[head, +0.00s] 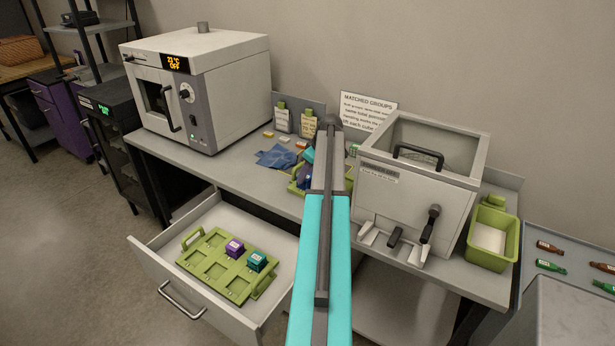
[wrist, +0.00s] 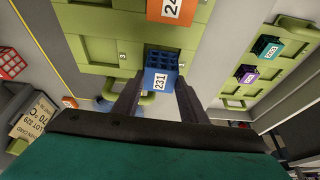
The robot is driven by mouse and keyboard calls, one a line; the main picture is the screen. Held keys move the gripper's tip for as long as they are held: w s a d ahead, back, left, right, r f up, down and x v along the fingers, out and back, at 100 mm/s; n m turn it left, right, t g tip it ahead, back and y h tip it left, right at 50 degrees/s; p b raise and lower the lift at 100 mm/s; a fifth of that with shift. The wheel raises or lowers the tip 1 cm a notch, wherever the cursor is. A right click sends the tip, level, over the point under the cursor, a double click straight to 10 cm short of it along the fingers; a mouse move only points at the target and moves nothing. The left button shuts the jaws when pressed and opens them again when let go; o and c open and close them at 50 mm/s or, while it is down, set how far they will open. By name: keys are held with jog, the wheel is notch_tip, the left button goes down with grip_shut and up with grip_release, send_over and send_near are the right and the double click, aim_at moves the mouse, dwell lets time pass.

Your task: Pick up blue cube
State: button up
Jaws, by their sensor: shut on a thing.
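The blue cube (wrist: 161,59) is an open lattice block with a white label reading 231. My gripper (wrist: 158,84) is shut on it, with one dark finger on each side. In the wrist view the cube is by the edge of a green tray (wrist: 90,20); I cannot tell whether it still touches the tray. In the head view my teal and grey arm hides much of this tray (head: 294,186) on the bench, and the cube (head: 304,181) shows only as a small dark blue patch.
An orange cube (wrist: 172,8) sits close by on the same tray. An open drawer (head: 153,252) holds another green tray (head: 207,265) with purple (head: 234,248) and teal (head: 257,261) cubes. An oven (head: 205,90) stands left and a grey box (head: 415,190) right.

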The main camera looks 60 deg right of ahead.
jog(key=shift+r+b, duration=0.65)
jog(key=shift+r, duration=0.65)
jog(key=shift+s+a+r, duration=0.1)
jog(key=shift+a, duration=0.2)
jog(key=s+a+b, duration=0.2)
jog(key=a, duration=0.5)
jog(key=s+a+r+b, duration=0.1)
jog(key=s+a+b, duration=0.1)
jog(key=a, duration=0.5)
jog(key=shift+s+a+r, duration=0.25)
jog(key=shift+s, duration=0.4)
jog(key=w+a+r, duration=0.3)
jog(key=w+a, duration=1.7)
jog(key=a, duration=0.4)
jog(key=w+a+r, duration=0.1)
jog(key=w+a, duration=0.2)
jog(key=a, duration=1.2)
jog(key=w+a+r, duration=0.2)
jog(key=w+a, duration=0.2)
jog(key=a, duration=1.1)
jog(key=shift+n, duration=0.3)
